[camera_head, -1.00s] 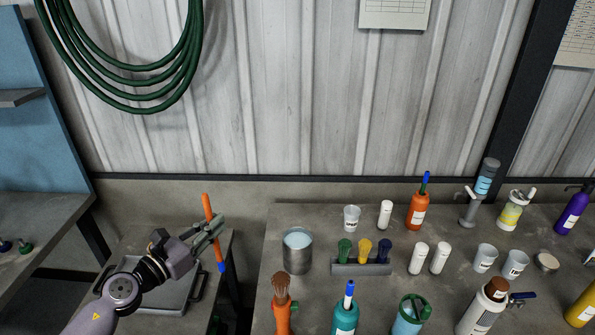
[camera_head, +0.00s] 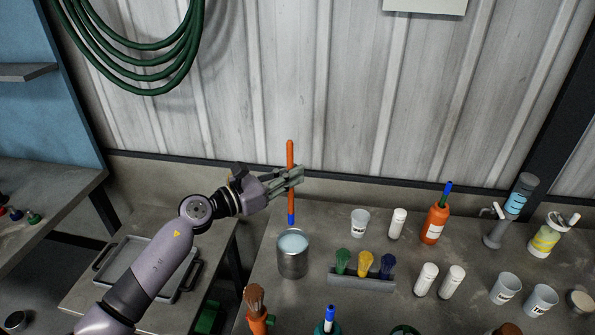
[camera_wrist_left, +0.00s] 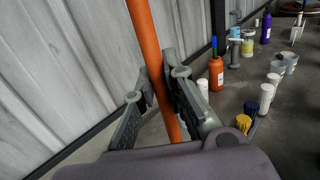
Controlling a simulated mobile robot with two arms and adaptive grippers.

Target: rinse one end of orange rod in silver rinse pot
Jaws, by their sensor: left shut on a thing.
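My left gripper (camera_head: 290,178) is shut on the orange rod (camera_head: 290,155) and holds it upright. The rod's lower end is blue (camera_head: 291,219) and hangs just above the silver rinse pot (camera_head: 292,261), over its opening as seen in the head view. The pot stands on the bench and holds pale liquid. In the left wrist view, the rod (camera_wrist_left: 152,60) passes between the fingers (camera_wrist_left: 160,100); its lower end and the pot are hidden there. My right gripper is not in view.
Right of the pot stands a rack (camera_head: 361,279) with green, yellow and blue items. A clear cup (camera_head: 360,222), white bottles (camera_head: 397,223) and an orange bottle (camera_head: 434,223) stand behind it. A brush in an orange holder (camera_head: 258,312) is in front. A grey tray (camera_head: 107,255) lies left.

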